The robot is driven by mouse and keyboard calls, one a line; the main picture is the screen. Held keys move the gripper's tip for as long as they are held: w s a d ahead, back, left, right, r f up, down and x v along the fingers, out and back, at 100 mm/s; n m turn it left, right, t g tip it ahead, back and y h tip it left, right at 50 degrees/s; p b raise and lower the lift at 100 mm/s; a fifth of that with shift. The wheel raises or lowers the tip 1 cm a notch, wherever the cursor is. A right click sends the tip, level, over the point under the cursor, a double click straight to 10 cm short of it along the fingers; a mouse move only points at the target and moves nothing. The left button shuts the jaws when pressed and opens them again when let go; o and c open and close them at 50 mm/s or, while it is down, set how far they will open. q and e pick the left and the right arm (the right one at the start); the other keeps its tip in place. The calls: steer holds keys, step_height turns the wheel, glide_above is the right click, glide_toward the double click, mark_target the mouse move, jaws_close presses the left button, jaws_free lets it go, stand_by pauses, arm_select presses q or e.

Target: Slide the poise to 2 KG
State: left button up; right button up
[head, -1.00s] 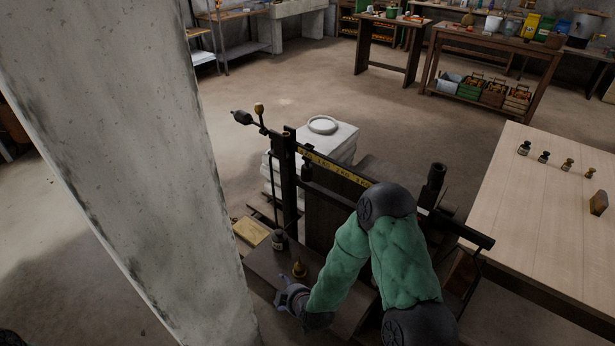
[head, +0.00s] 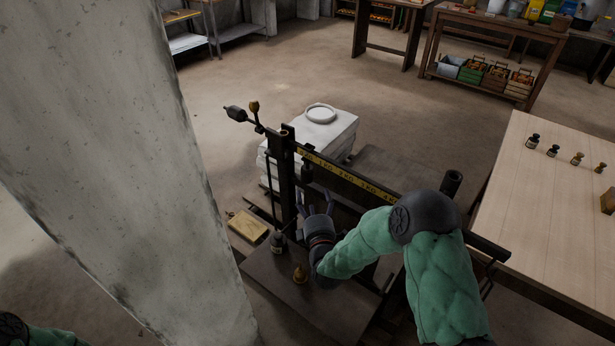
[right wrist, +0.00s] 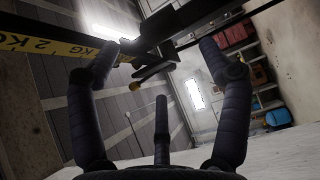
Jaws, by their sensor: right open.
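The beam scale's dark beam slants from upper left to lower right, with a yellow marked strip (head: 345,176) on it. The poise (head: 307,172) appears as a small dark cylinder near the strip's left end. My right gripper (head: 315,198) is open and empty, fingers raised, just below and in front of the poise, apart from it in the head view. In the right wrist view the fingers (right wrist: 160,70) spread beneath the beam. The strip there (right wrist: 50,50) reads "2 KG" at upper left. Contact with the poise cannot be told. My left gripper is out of view.
A concrete pillar (head: 110,170) blocks the left. A wooden table (head: 540,210) with several small weights stands at right. White slabs (head: 320,135) stand behind the beam.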

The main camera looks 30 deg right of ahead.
mark_target(308, 178)
arm_select(q)
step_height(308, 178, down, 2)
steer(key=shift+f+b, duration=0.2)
steer(key=shift+b, duration=0.9)
arm_select(e)
steer(key=x, duration=0.9)
steer(key=shift+w, duration=0.35)
steer(key=shift+c, duration=0.2)
